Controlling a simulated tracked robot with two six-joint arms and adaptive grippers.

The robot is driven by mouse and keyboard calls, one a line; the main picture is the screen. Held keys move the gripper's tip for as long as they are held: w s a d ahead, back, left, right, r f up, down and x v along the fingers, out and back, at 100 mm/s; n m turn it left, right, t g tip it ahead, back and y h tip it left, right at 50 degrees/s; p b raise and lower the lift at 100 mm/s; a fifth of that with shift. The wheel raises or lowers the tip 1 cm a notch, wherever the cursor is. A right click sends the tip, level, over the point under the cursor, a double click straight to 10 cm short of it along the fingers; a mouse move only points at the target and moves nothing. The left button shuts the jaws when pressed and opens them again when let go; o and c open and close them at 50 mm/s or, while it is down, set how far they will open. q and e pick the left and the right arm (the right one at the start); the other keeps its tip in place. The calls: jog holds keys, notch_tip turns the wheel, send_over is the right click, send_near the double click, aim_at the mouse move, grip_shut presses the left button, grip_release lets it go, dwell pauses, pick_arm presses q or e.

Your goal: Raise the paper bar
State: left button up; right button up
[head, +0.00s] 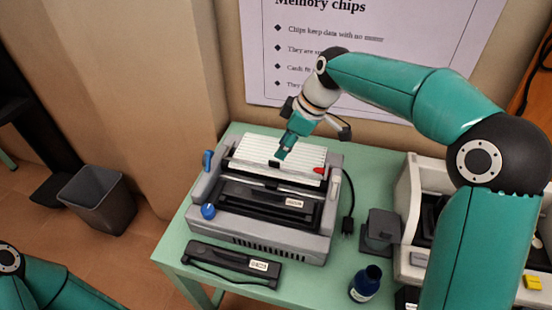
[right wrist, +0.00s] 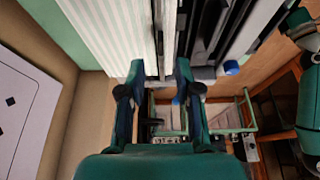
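The printer (head: 318,222) stands on the green table, with a white ribbed cover (head: 250,152) at its back. The paper bar (head: 245,176) appears as a thin strip along the front of that cover. In the right wrist view the bar (right wrist: 168,30) runs lengthwise ahead of my fingers. My right gripper (head: 281,156) points down over the ribbed cover, close to the bar. In the right wrist view its two fingers (right wrist: 160,70) are apart, with the bar's line between them. I cannot tell whether they touch it. My left gripper is out of view; only its arm shows.
A blue knob (head: 208,211) and a blue lever (head: 207,160) are on the printer's left side, a red lever (head: 319,170) on its right. A black cartridge (head: 232,262) lies in front. A dark bottle (head: 366,283) and another machine (head: 415,195) stand to the right.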

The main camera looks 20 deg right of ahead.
aim_at(275, 162)
jog(key=x, duration=0.6)
jog(key=shift+r, duration=0.1)
grip_shut()
